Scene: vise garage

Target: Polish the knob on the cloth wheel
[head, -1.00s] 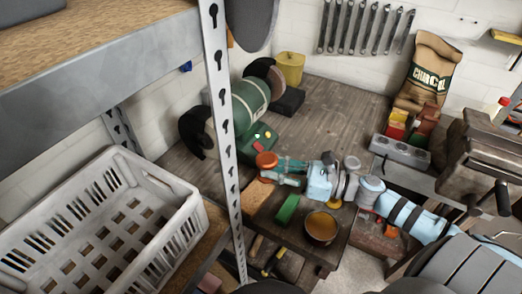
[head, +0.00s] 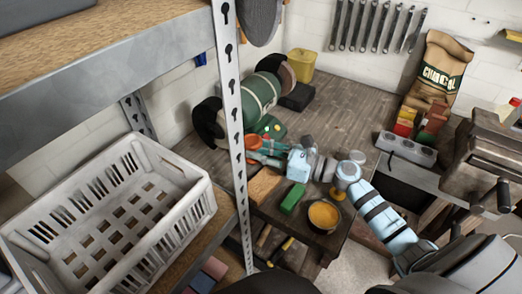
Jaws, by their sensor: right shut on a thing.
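The bench grinder (head: 262,95) is a green drum with a wheel at each end. Its left end (head: 208,122) shows a dark guard, and a brownish wheel (head: 286,76) sits at its right end. Which one is the cloth wheel I cannot tell for sure. My right gripper (head: 262,151) reaches in from the lower right and is shut on an orange-red knob (head: 254,142). The knob is in front of the grinder, right of and below the left wheel; I cannot see contact with it. The fingers partly hide the knob. My left gripper is not in view.
A bench (head: 332,245) below my right arm carries a green block (head: 292,198), a brown block (head: 265,185) and a round tin of amber stuff (head: 323,214). A shelf post (head: 232,110) stands close left of the knob. A white crate (head: 205,200) is at left.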

